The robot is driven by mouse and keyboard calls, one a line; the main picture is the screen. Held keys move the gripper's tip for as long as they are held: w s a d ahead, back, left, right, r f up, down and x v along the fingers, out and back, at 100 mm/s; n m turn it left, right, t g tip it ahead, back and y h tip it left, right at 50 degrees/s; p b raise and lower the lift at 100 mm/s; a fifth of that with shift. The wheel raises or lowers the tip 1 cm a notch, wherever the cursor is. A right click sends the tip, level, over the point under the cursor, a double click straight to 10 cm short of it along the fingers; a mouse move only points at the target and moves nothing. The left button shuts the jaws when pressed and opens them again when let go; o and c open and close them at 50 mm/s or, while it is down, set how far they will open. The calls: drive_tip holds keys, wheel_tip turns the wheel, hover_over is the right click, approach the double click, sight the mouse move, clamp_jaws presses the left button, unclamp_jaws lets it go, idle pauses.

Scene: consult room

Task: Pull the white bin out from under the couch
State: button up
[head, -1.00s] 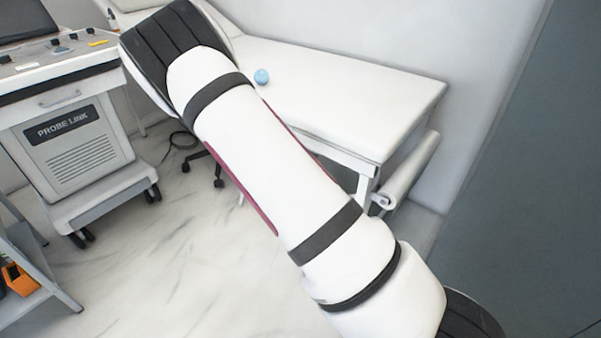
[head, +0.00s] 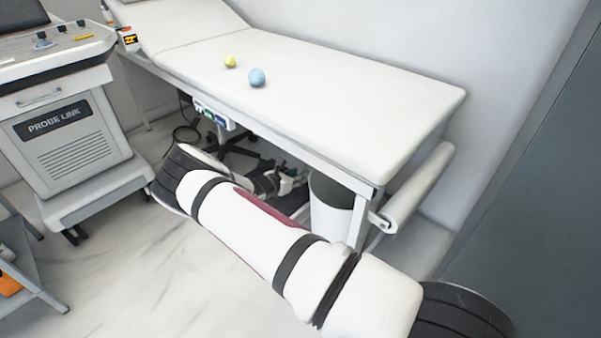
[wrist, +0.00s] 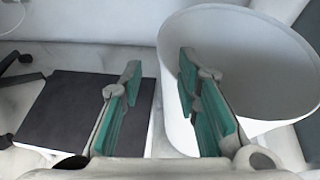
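The white bin (head: 330,218) stands upright on the floor under the near end of the couch (head: 350,85), behind the couch leg. In the wrist view the bin (wrist: 260,45) fills the right side, its open mouth facing me and looking empty. My gripper (wrist: 159,72) is open and empty. Its left finger is outside the bin, and its right finger overlaps the mouth. The bin's left rim shows between the fingers; I cannot tell whether either finger touches it. In the head view my gripper is small under the couch edge, left of the bin, partly hidden by my arm.
A blue ball (head: 257,77) and a yellow ball (head: 230,61) lie on the couch. A dark flat slab (wrist: 75,112) lies left of my gripper. A paper roll (head: 415,190) hangs at the couch end. The probe cart (head: 70,140) stands left; floor before it is clear.

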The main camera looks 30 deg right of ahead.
drive_tip(key=b+x, duration=0.5)
drive_tip(key=x, duration=0.8)
drive_tip(key=shift+w+d+f, duration=0.1)
drive_tip(key=shift+d+f, duration=0.05)
drive_tip(key=shift+d, duration=0.2)
clamp_jaws()
